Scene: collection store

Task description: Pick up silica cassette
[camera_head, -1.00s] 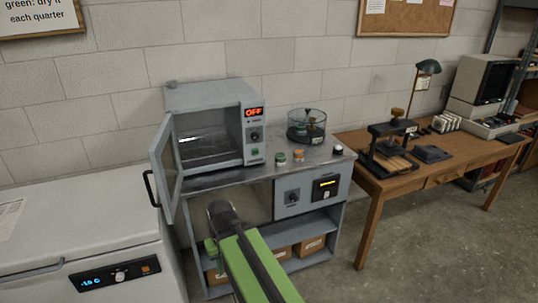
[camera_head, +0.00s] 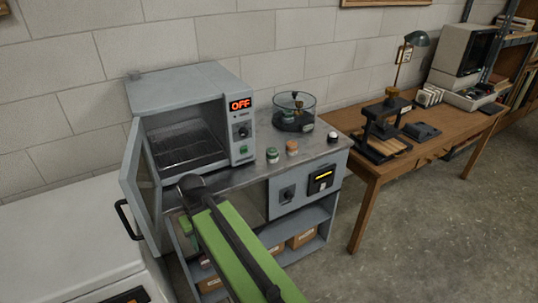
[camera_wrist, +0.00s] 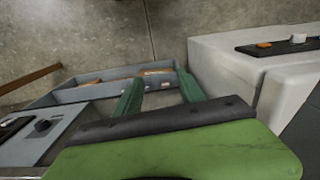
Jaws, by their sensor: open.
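Two small round containers stand on the grey bench top, in front of the glass desiccator. One has a green body and pale lid (camera_head: 272,155); the other is orange-brown (camera_head: 292,147). Either could be the silica cassette; I cannot tell which. My green arm reaches in from the bottom of the head view, its end below and left of the containers, before the oven's open side. In the wrist view my gripper (camera_wrist: 160,88) has its two green fingers apart with nothing between them. Neither container is seen in the wrist view.
The grey oven (camera_head: 185,90) reads OFF; its door (camera_head: 137,185) is open at left. A white freezer (camera_head: 70,240) is at left, a wooden table (camera_head: 430,145) at right.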

